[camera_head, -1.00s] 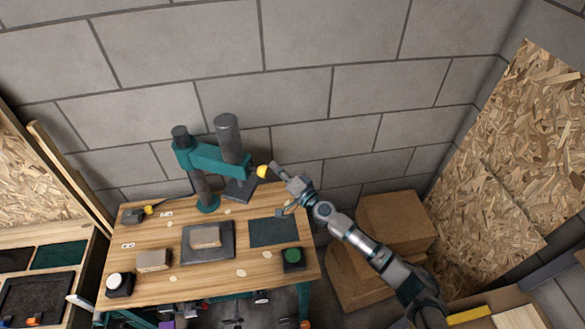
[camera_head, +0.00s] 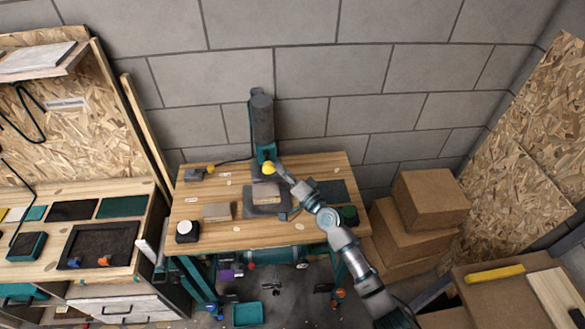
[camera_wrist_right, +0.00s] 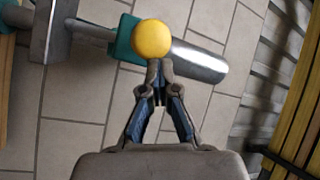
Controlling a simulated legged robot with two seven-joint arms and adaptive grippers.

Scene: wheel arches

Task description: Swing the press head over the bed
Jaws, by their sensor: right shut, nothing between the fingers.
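The press head (camera_head: 262,120) is a dark grey cylinder on a teal arm, with a yellow knob (camera_head: 268,168) at its front. In the head view its arm points toward me, and the head lines up with the dark bed plate (camera_head: 255,210), which carries a tan block (camera_head: 265,192). I cannot tell whether it is exactly centred. My right gripper (camera_head: 278,167) is shut and empty, its tips against or just beside the knob. In the right wrist view the closed fingertips (camera_wrist_right: 160,68) meet the lower edge of the knob (camera_wrist_right: 153,39). My left gripper is not in view.
A second tan block (camera_head: 217,211) and a white-button box (camera_head: 187,231) lie left on the bench. Cardboard boxes (camera_head: 430,200) stack right of the bench. A block wall is behind.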

